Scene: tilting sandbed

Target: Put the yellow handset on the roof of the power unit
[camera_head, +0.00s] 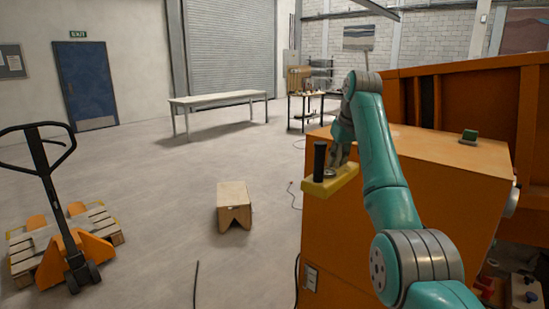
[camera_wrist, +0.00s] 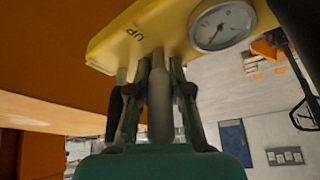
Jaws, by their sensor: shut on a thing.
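The yellow handset (camera_head: 346,177) has a black upright grip and a round dial. My gripper (camera_head: 340,158) is shut on it and holds it in the air at the left edge of the orange power unit (camera_head: 345,235). In the wrist view the handset (camera_wrist: 115,45) spans the top, with its dial and the letters "UP" showing, and my gripper's fingers (camera_wrist: 158,90) reach up to it. The unit's flat orange roof (camera_head: 420,145) lies to the right, partly hidden behind my arm. I cannot tell the gap between handset and unit.
A small green object (camera_head: 468,136) sits on the roof towards the right. An orange wall (camera_head: 500,95) rises behind the roof. A wooden step stool (camera_head: 234,205), a pallet truck (camera_head: 65,225) and a long table (camera_head: 220,98) stand on the otherwise open floor to the left.

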